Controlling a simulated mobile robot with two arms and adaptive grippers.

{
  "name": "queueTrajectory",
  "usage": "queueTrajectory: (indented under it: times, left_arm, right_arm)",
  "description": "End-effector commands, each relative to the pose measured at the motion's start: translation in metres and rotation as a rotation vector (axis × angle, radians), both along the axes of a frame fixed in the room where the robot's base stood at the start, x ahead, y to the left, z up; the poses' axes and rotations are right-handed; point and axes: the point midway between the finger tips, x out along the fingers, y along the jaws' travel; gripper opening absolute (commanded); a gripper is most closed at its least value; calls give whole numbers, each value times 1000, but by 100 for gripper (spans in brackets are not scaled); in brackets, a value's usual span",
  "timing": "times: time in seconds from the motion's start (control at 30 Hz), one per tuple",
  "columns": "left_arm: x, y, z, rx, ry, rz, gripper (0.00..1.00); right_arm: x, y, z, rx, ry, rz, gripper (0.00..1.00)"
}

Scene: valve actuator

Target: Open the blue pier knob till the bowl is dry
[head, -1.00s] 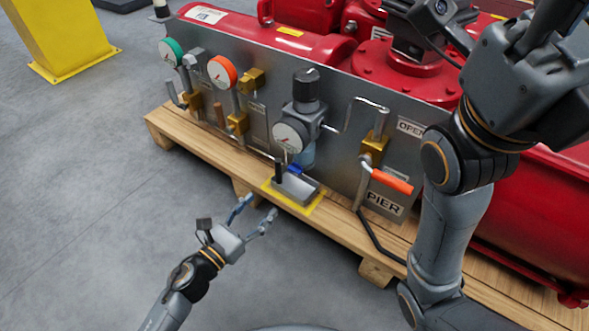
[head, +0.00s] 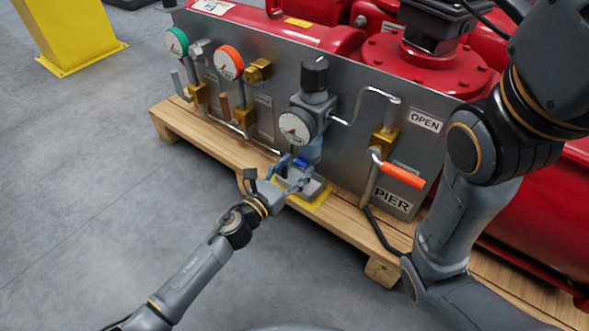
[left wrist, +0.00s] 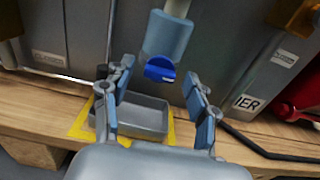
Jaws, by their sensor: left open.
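The blue knob (head: 301,162) sits under the translucent bowl (head: 313,150) of the pier regulator, above a small grey tray (head: 313,187). In the left wrist view the knob (left wrist: 160,70) shows clearly below the blue-grey bowl (left wrist: 168,38), with the tray (left wrist: 150,118) beneath. My left gripper (head: 293,171) is open in front of the knob and hides part of the tray. In the left wrist view its fingers (left wrist: 156,77) stand on both sides of the knob, with clear gaps. Liquid in the bowl cannot be made out. My right gripper is out of view.
An orange lever (head: 403,176) sticks out beside the PIER label (head: 392,200). A gauge (head: 294,128) sits on the regulator. The wooden pallet (head: 222,146) edges the panel (head: 350,165).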

Motion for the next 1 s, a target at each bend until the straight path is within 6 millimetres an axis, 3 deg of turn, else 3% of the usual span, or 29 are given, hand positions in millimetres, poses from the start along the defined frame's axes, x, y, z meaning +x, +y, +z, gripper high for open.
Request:
queueTrajectory:
  times: [0.1,0.37,0.67,1.0]
  left_arm:
    - [0,0,0,0,0,0,54]
    - [0,0,0,-1,-1,-1,4]
    - [0,0,1,-27,19,-1,4]
    - [0,1,2,-200,144,0,4]
  right_arm:
    - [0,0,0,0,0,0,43]
    - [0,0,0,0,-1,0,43]
    - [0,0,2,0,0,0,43]
    - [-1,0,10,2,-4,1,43]
